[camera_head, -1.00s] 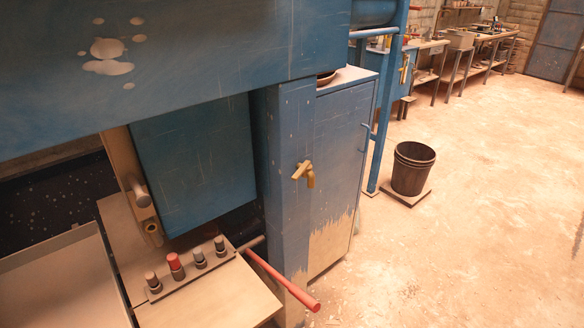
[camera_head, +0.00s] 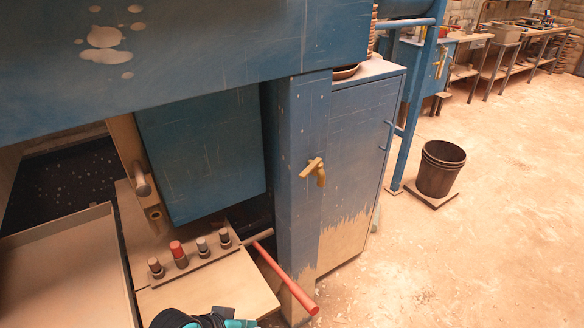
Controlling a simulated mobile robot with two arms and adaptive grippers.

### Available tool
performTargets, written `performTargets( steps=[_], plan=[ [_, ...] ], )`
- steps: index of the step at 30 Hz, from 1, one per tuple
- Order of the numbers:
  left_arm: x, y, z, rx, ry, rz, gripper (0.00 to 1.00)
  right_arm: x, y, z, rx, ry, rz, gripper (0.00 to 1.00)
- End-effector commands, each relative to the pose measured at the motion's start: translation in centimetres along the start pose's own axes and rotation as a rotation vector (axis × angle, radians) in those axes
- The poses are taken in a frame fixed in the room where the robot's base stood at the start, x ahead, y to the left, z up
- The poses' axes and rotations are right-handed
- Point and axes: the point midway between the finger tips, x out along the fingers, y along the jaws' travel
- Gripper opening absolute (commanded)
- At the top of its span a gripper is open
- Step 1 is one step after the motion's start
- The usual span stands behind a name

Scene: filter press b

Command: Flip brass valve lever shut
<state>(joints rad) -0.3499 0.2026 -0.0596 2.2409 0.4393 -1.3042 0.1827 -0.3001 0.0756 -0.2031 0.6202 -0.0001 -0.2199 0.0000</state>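The brass valve (camera_head: 315,170) is mounted on the front of the blue press post, right of centre. Its lever slants across the top and its spout hangs down below. Nothing touches it. A black and teal piece of my own arm shows at the bottom edge, left of centre, well below and left of the valve. No gripper fingers show in this view.
A red-handled bar (camera_head: 288,280) sticks out below the valve from the press. A row of knobs (camera_head: 189,256), one red, sits on the ledge to the left. A blue cabinet (camera_head: 358,150) stands behind the post.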

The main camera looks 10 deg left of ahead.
Motion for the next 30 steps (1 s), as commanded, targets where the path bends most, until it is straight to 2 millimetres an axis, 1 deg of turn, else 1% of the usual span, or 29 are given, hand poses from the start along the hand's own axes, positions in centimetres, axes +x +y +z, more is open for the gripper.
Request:
performTargets(
  steps=[1,5,8,9,11,12,14,15,18,21,24,27,30],
  plan=[
    [0.3,0.1,-1.4,-0.029,0.026,0.033,0.0,0.0,0.1,0.0,0.0,0.0,0.002,0.4],
    [0.8,0.7,-5.5,-0.134,0.1,0.146,0.0,0.0,0.2,0.0,0.0,0.0,0.002,0.4],
    [0.7,1.0,-9.8,-0.246,0.171,0.257,0.0,0.0,0.2,0.0,0.001,0.0,0.003,0.4],
    [0.3,1.0,-11.9,-0.301,0.204,0.31,0.0,0.0,0.2,0.0,0.001,0.0,0.003,0.4],
    [-0.4,1.0,-15.3,-0.393,0.253,0.396,0.0,0.0,0.3,0.0,0.002,0.0,0.004,0.4],
    [-1.1,0.8,-17.5,-0.455,0.285,0.454,0.0,0.0,0.3,0.1,0.002,-0.001,0.004,0.4],
    [-2.4,0.4,-20.8,-0.546,0.33,0.538,0.0,0.0,0.4,0.1,0.002,-0.001,0.005,0.4],
    [-3.3,0.1,-22.7,-0.604,0.356,0.591,0.0,0.0,0.5,0.1,0.003,-0.001,0.006,0.4],
    [-5.5,-0.8,-26.9,-0.728,0.412,0.707,0.0,0.0,0.6,0.1,0.002,-0.001,0.007,0.4],
    [-7.3,-1.5,-29.7,-0.816,0.447,0.792,0.0,0.0,0.6,0.1,0.003,-0.001,0.007,0.4],
    [-8.4,-2.1,-31.3,-0.868,0.467,0.843,0.0,0.0,0.6,0.1,0.003,-0.001,0.007,0.4],
    [-8.9,-2.3,-31.9,-0.888,0.475,0.863,0.0,0.0,0.6,0.1,0.003,-0.001,0.007,0.4],
    [-9.0,-2.3,-31.9,-0.891,0.475,0.866,0.0,0.0,0.6,0.1,0.002,-0.001,0.007,0.4]
  ],
)
